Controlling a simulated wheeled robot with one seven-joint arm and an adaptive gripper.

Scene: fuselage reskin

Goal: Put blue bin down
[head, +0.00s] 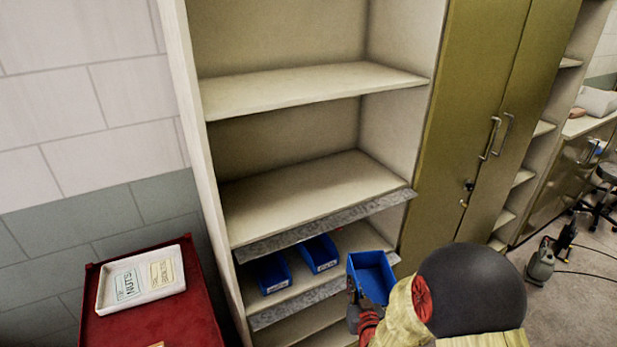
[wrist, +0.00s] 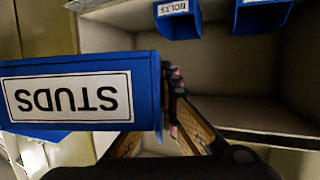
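A blue bin (head: 372,278) is in front of the lower shelf, to the right of two other blue bins in the head view. In the wrist view the bin (wrist: 145,70) fills the left side, with a white "STUDS" label appearing upside down. My gripper (wrist: 168,110) is at the bin's edge, apparently shut on its wall; the bin hides part of one finger. The head view shows my gripper (head: 357,312) low beside the bin, partly covered by my arm. The shelf (head: 358,237) has bare room behind the held bin.
Two blue bins (head: 272,272) (head: 319,253) stand on the same shelf; wrist-view labels include "BOLTS" (wrist: 173,8). A metal strip (head: 300,302) edges the shelf, and another shelf (head: 310,190) lies above. A red cart (head: 160,320) with a white tray (head: 140,305) stands left.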

